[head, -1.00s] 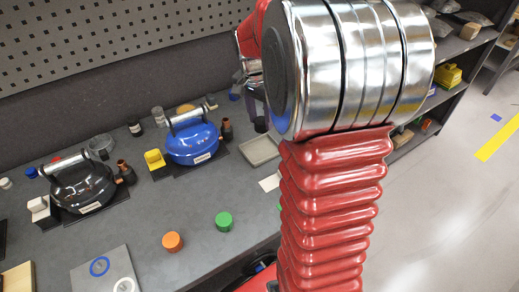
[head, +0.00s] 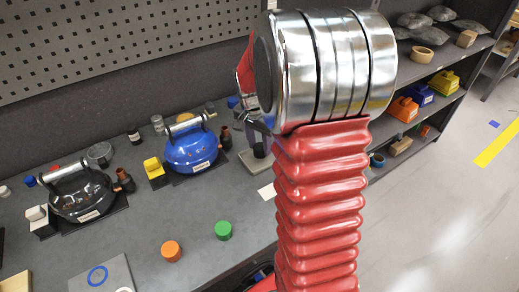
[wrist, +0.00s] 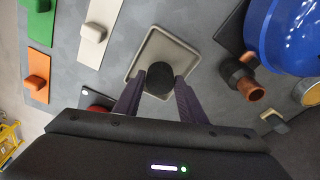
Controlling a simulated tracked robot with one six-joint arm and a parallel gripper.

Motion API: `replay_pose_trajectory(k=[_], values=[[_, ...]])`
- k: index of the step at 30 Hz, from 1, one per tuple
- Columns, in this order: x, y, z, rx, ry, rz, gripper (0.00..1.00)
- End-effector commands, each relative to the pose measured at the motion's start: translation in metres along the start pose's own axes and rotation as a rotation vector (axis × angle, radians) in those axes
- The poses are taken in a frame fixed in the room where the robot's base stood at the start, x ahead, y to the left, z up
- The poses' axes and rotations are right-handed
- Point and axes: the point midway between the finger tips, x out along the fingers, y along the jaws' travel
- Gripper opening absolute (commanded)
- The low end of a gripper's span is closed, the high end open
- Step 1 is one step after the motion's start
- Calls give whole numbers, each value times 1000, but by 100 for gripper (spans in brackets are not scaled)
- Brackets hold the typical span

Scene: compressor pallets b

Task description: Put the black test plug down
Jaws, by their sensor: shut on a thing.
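The black test plug (wrist: 160,78) is held between the two purple fingers of my gripper (wrist: 159,88) in the wrist view. My gripper is shut on it. Behind the plug in that view lies a shallow grey-beige square tray (wrist: 148,48), with the plug over its lower middle. I cannot tell whether the plug touches the tray floor. In the head view my arm hides most of the gripper, and the tray is largely covered.
A blue compressor (head: 192,150) with a copper-ended fitting (wrist: 246,88) stands beside the tray. A black compressor (head: 82,195) is further left. Orange (head: 171,251) and green (head: 223,230) caps lie on the bench front. A shelf (head: 440,105) holds parts at right.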

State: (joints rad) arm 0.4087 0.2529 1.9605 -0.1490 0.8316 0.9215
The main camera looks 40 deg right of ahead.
Motion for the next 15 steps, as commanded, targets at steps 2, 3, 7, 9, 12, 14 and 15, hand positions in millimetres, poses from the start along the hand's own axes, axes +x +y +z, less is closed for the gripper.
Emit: replay_pose_trajectory(k=[2, 3, 7, 9, 12, 14, 15], values=[[12, 1, 2, -1, -2, 3, 10], [16, 1, 3, -1, -2, 3, 10], [23, 0, 3, -1, 0, 0, 10], [23, 0, 3, 0, 0, 0, 10], [23, 0, 3, 0, 0, 0, 10], [23, 0, 3, 0, 0, 0, 10], [23, 0, 4, 0, 0, 0, 10]])
